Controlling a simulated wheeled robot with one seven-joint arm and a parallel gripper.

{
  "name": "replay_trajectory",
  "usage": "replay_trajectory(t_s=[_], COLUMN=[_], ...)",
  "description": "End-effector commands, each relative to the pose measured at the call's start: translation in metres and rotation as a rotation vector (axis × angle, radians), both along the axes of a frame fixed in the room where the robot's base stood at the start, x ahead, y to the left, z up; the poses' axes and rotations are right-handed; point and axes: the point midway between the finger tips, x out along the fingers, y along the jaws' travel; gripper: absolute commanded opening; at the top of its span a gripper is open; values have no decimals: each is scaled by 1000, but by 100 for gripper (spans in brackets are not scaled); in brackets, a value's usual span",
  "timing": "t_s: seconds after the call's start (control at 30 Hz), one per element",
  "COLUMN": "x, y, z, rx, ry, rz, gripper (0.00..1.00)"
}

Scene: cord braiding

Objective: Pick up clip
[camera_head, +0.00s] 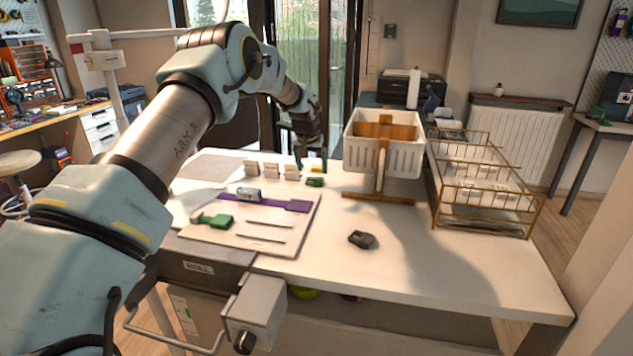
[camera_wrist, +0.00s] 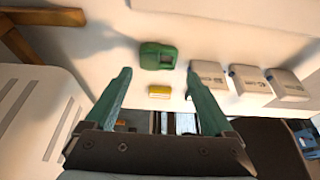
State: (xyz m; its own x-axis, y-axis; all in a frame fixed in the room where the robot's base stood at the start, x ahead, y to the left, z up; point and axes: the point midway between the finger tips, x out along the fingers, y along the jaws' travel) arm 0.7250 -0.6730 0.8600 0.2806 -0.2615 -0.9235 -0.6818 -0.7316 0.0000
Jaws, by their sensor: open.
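A small green clip (camera_head: 315,182) lies on the white table in the head view, just in front of my gripper (camera_head: 312,164). In the wrist view the green clip (camera_wrist: 157,55) lies just beyond and between the fingertips. My gripper (camera_wrist: 158,74) is open, with nothing between its fingers. A second green, clip-like piece (camera_head: 213,220) sits on the left of the pale board. A yellow block (camera_wrist: 159,92) shows between the fingers in the wrist view, apart from the green clip.
Several white labelled blocks (camera_wrist: 248,80) stand beside my gripper. A white basket (camera_head: 353,150) on a wooden stand and a gold wire rack (camera_head: 437,201) are at the right. The board (camera_head: 285,244) and a dark object (camera_head: 362,239) lie nearer. The table's front right is clear.

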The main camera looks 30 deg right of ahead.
Motion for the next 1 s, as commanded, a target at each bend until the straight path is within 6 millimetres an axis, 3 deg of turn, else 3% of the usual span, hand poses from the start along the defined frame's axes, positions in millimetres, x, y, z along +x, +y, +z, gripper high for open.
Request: replay_trajectory(t_s=[0.3,0.67,1.0], x=[7,10,10], y=[-10,-13,-13], z=[-37,-47,-46], rx=[2,1,1], ry=[2,1,1], rz=[0,0,0], gripper=[88,88,52])
